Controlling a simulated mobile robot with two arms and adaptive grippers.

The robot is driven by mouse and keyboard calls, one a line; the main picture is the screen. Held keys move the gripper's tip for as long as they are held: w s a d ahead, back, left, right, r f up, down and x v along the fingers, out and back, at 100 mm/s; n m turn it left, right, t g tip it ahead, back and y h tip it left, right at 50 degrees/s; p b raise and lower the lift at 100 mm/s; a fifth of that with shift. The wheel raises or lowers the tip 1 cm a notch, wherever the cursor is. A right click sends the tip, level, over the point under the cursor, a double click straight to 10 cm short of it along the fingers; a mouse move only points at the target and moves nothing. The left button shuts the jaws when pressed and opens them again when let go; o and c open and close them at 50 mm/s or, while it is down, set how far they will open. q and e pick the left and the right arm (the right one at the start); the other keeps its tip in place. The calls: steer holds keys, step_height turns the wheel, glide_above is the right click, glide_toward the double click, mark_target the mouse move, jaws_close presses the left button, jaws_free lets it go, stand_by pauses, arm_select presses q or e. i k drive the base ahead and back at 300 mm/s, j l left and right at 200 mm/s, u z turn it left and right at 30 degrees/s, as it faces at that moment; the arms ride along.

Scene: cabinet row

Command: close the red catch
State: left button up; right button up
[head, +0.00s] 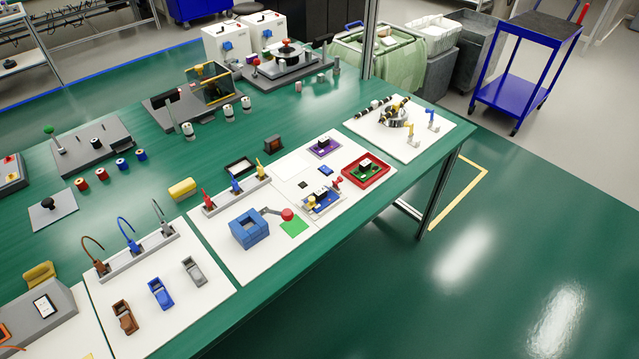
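A small red part (338,183), which looks like the red catch, stands at the right end of a small fixture holding a blue board (321,194). A yellow part (309,204) is at the fixture's other end. The red part is too small here to tell whether it is open or closed. The fixture sits on a white mat (345,212) near the front edge of the green table. Neither of my grippers shows in this view.
Beside the fixture are a red tray (384,174), a purple plate (313,150) and a blue box (248,229) with a red-tipped arm (287,214). The green table (300,262) is crowded leftward. Open floor (480,280) lies in front and to the right.

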mark_target(338, 180)
steer(key=i+l+u, duration=0.2)
steer(key=u, duration=0.25)
steer(key=i+l+u, duration=0.25)
steer(key=u, duration=0.2)
steer(key=i+l+u, duration=0.15)
steer(key=l, duration=0.45)
steer(key=i+l+u, duration=0.2)
steer(key=l, duration=0.35)
steer(key=l+u, duration=0.15)
steer(key=l, duration=0.45)
steer(key=k+l+u, duration=0.35)
steer(key=l+u, duration=0.15)
steer(key=l, duration=0.2)
steer(key=k+l+u, duration=0.15)
steer(key=l+u, duration=0.15)
steer(key=l, duration=0.2)
steer(key=k+l+u, duration=0.6)
steer(key=l, duration=0.15)
steer(key=i+l, duration=0.05)
